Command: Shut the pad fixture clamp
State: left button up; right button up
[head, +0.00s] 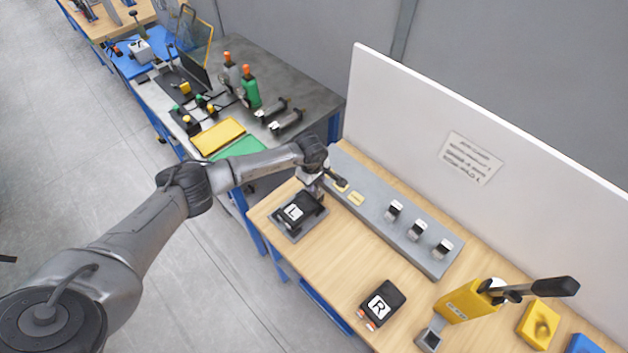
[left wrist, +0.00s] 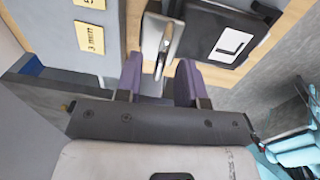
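A black pad marked L (head: 295,212) sits in a dark fixture at the left end of the wooden bench; it also shows in the left wrist view (left wrist: 231,42). Beside the pad, the left wrist view shows a bright metal clamp part with a thin lever (left wrist: 163,48). My left gripper (head: 316,172) is over this end of the fixture. Its two purple fingers (left wrist: 158,65) are apart, with the lever in the gap between them; I see no grip on it. The gripper and wrist partly hide the clamp in the head view. My right gripper is not in view.
A grey rail (head: 405,232) with labels and several small blocks lies behind the fixture, before a white back panel (head: 470,110). A pad marked R (head: 381,304) and a yellow lever press (head: 470,300) stand to the right. Bare wood lies between the pads.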

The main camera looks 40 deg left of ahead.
pick_arm(q)
grip_shut()
jog(key=shift+s+a+f+t, duration=0.15)
jog(key=shift+t, duration=0.15)
jog(key=shift+s+f+t, duration=0.1)
jog(key=shift+s+t, duration=0.2)
jog(key=shift+t, duration=0.2)
grip_release()
